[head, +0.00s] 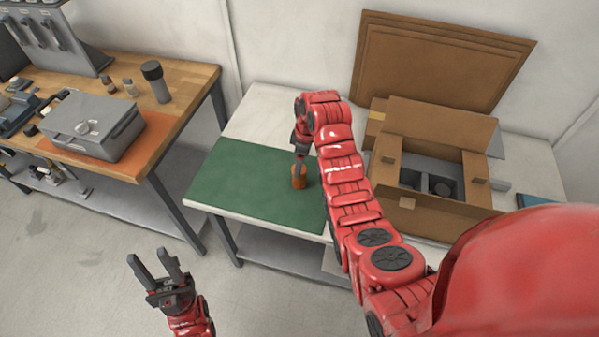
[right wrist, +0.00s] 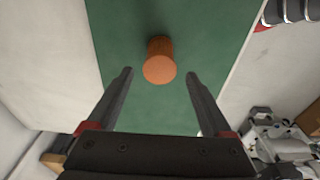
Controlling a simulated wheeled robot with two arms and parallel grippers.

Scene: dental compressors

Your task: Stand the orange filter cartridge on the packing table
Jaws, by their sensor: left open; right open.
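The orange filter cartridge (head: 298,180) stands upright on the green mat (head: 248,187) of the packing table (head: 262,112). In the right wrist view the cartridge (right wrist: 160,62) shows its round top, just beyond and between the fingertips. My right gripper (right wrist: 160,75) is open, its fingers apart on either side and not touching the cartridge. In the head view my right gripper (head: 301,155) is right at the cartridge and partly hidden by its own arm. My left gripper (head: 158,262) is open and empty, low over the floor in front of the table.
An open cardboard box (head: 430,165) with dark contents stands on the table's right part. Flat cardboard sheets (head: 440,60) lean on the wall behind. A wooden workbench (head: 190,78) at the left holds a grey case (head: 92,125) on an orange mat. The green mat's left part is clear.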

